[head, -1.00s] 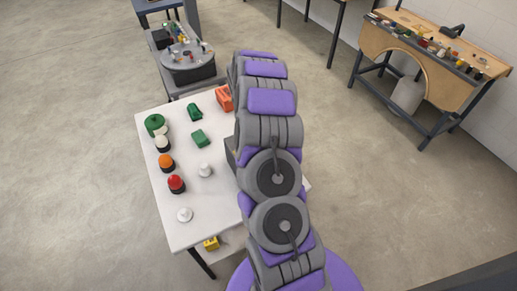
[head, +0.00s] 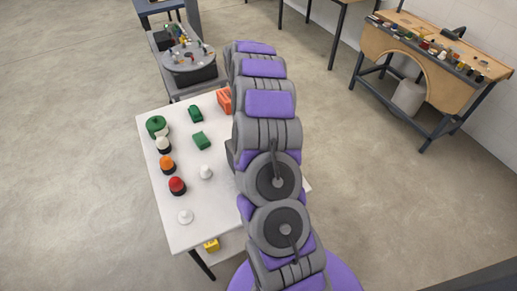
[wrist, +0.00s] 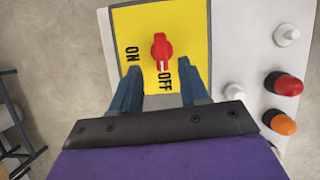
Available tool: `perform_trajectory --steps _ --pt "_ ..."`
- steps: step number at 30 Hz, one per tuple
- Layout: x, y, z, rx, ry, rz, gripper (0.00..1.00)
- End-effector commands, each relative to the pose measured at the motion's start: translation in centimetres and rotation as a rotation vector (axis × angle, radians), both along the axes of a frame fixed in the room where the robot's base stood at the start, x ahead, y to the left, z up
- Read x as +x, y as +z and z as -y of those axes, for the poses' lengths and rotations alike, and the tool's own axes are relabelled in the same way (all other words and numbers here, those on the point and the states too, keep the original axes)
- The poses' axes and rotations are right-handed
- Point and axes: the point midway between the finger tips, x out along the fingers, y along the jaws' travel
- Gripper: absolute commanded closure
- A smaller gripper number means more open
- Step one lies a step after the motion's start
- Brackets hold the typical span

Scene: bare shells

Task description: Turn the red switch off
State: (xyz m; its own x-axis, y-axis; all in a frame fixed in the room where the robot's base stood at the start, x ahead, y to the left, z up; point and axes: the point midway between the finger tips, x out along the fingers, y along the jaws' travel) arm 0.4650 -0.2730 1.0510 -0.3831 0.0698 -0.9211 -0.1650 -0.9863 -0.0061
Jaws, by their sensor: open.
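The red switch (wrist: 162,50) is a rotary knob on a yellow plate (wrist: 187,22) in the wrist view. The plate reads ON at the left and OFF below the knob. The knob's white mark is at its lower end, facing the OFF label. My gripper (wrist: 160,84) is open, its two blue-grey fingers on either side of the OFF label, below the knob in the picture. I see nothing between the fingers except the plate. I cannot tell their height above it. In the head view my arm hides the switch and the gripper.
A white table (head: 205,222) holds a red button (head: 177,185), an orange button (head: 167,163), white knobs, green pieces and an orange-red block (head: 224,100). The red and orange buttons stand right of my gripper in the wrist view. A wooden workbench (head: 440,75) stands at the far right.

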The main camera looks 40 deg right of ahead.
Motion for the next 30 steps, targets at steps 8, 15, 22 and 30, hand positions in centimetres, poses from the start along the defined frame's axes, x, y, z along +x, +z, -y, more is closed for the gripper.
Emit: perform_trajectory --steps 8,15,22,30 --pt "2.4 5.5 0.3 -0.005 0.001 0.005 0.55" --pt "3.5 8.5 0.6 -0.003 0.001 0.0 0.55" --pt "4.0 9.9 0.7 -0.002 0.001 0.0 0.55" --pt "4.0 10.0 0.6 0.0 0.001 -0.001 0.55"
